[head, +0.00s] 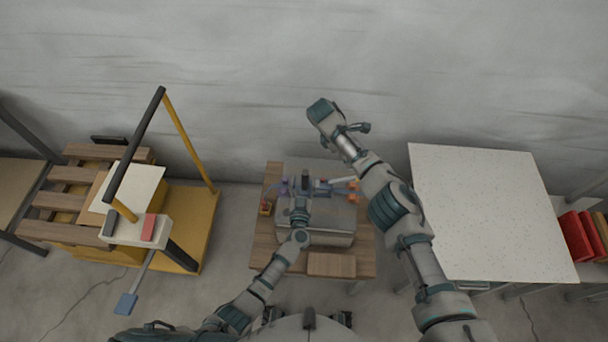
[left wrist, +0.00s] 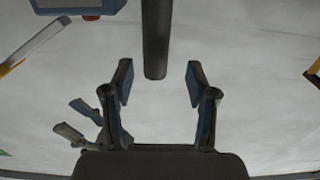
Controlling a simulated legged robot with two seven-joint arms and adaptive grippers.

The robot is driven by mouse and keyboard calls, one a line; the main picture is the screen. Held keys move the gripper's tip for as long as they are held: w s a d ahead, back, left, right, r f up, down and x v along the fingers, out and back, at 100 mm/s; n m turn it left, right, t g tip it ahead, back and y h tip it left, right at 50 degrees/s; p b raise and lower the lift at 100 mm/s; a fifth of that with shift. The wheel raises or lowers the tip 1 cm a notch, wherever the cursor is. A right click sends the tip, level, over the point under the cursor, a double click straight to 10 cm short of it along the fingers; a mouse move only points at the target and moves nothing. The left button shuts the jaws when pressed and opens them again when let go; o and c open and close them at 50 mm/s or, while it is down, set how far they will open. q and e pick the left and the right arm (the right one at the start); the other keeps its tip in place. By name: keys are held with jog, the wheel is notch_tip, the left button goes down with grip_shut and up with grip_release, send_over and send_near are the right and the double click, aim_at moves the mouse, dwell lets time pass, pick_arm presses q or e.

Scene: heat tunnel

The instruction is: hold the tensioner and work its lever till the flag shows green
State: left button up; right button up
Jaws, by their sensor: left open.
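A small assembly on the grey metal case (head: 318,222) has a purple part at its left, an orange part (head: 353,190) at its right and a dark upright piece between. I cannot tell which part is the tensioner, its lever or its flag. My left gripper (head: 300,200) is over the case beside this assembly. In the left wrist view its two fingers (left wrist: 160,85) are spread, with a dark post (left wrist: 156,40) in line with the gap; contact is not clear. My right gripper (head: 362,128) is raised beyond the table, small and away from the case.
The case stands on a wooden table (head: 265,250). A speckled white table (head: 485,215) stands at right, with red binders (head: 577,237) beyond. A grey wall closes the back.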

aim_at(304, 178)
pick_arm(q)
jog(key=shift+w+a, duration=0.1)
jog(key=shift+w, duration=1.15)
jog(key=shift+w+f, duration=0.1)
jog(key=shift+w, duration=0.25)
jog(key=shift+w+d, duration=0.2)
jog(key=shift+d, duration=0.55)
jog(key=shift+a, duration=0.7)
grip_shut()
jog(key=shift+d, duration=0.1)
